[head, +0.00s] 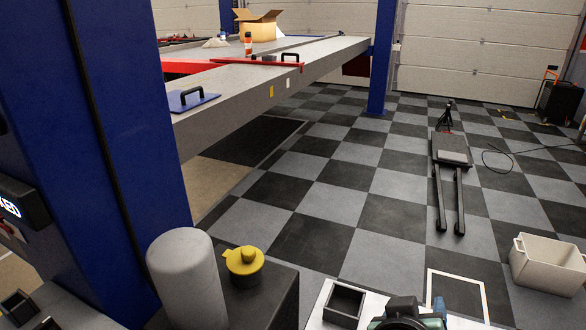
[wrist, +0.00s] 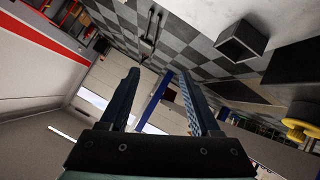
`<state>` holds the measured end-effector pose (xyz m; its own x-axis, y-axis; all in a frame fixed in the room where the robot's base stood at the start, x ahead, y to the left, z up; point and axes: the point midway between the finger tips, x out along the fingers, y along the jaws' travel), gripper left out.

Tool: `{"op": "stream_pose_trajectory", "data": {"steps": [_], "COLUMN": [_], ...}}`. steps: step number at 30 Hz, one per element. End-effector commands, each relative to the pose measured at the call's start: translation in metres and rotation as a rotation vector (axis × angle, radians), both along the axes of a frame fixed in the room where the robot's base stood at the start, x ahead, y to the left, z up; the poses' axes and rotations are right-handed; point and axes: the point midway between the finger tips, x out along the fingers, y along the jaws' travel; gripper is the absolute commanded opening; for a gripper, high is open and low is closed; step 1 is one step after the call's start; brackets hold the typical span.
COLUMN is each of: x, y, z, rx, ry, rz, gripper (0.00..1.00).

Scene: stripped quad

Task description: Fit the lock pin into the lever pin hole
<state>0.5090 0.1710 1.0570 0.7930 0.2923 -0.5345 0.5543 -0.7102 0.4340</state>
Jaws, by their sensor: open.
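My gripper (wrist: 159,74) is open, with two dark fingers apart and nothing between them in the wrist view. Part of my gripper also shows at the bottom edge of the head view (head: 408,316). A yellow knob-like piece (head: 244,262) sits on a dark block (head: 262,296) left of my gripper. The yellow piece also shows at the right edge of the wrist view (wrist: 301,128), apart from the fingers. I cannot pick out the lock pin or the lever pin hole for certain in either view.
A small open black box (head: 344,304) stands on a white surface beside my gripper. A grey cylinder (head: 187,280) and a blue column (head: 100,150) stand at left. A grey lift platform (head: 325,60) is behind. A beige crate (head: 548,265) sits on the right. The checkered floor between is mostly clear.

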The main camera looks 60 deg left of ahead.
Motion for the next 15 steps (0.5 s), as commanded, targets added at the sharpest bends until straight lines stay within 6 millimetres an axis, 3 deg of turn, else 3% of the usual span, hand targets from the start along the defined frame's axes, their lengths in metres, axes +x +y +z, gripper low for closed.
{"op": "stream_pose_trajectory", "data": {"steps": [1,9,15], "x": [-0.011,-0.088,-0.155], "y": [0.007,0.024,0.021], "z": [0.012,-0.002,0.001], "rx": [-0.046,-0.299,-0.474], "ry": [0.061,0.376,0.594], "rz": [0.035,0.242,0.409], "gripper": [0.63,0.63,0.63]}}
